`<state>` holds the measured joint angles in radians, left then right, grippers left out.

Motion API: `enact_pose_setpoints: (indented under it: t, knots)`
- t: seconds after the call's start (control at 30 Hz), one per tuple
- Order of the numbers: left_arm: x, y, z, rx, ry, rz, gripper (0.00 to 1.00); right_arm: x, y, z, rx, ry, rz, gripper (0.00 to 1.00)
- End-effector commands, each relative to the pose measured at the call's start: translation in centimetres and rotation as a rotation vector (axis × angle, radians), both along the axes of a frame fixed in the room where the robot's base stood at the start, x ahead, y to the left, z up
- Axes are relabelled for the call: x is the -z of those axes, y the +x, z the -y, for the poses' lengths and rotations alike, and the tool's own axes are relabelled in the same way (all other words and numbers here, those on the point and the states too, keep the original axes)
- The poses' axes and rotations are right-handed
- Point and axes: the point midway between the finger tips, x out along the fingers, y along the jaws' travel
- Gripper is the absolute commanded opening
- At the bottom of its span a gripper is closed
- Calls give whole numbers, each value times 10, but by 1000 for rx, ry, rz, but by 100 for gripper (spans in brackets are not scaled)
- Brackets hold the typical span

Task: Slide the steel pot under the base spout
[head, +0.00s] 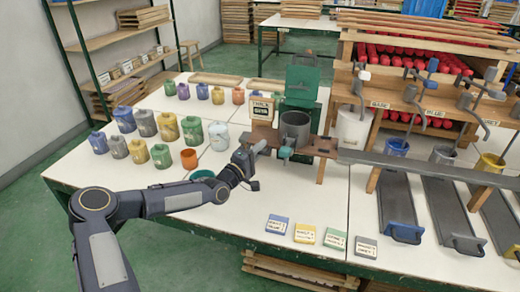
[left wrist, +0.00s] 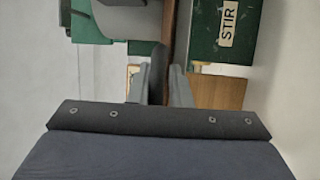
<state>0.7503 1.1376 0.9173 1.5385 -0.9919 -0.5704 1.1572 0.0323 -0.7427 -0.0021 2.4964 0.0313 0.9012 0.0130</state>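The steel pot (head: 296,130) is a grey open cylinder. It stands upright on the brown wooden stand (head: 323,147), in front of the green machine (head: 303,82). A grey rounded shape, perhaps the pot, is at the top of that view. The BASE label (head: 380,105) is on the wooden rack, right of the pot, above a white bucket (head: 352,128). My right gripper is out of view.
Several coloured jars (head: 168,127) stand left of the pot. A STIR sign (left wrist: 229,22) is on a green panel. A long grey bar (head: 430,171) crosses right of the stand. Grey sliding trays (head: 447,213) and small colour cards (head: 305,233) lie in front. White tabletop is clear between.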

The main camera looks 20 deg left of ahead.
Motion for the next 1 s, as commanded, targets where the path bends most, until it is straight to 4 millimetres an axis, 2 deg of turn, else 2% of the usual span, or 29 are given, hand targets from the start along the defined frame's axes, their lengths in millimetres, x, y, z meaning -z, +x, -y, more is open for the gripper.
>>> enact_pose_setpoints:
  t: [0.27,0.43,0.57,0.8,1.0]
  knots:
    - [-6,0,2,-1,-2,13,0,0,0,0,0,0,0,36]
    - [-5,-1,21,3,-4,16,0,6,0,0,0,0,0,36]
    - [-5,-2,51,8,-3,18,0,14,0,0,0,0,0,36]
    - [-5,-5,118,7,-3,20,0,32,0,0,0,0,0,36]
    - [-7,-7,164,3,-3,22,0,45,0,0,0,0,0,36]
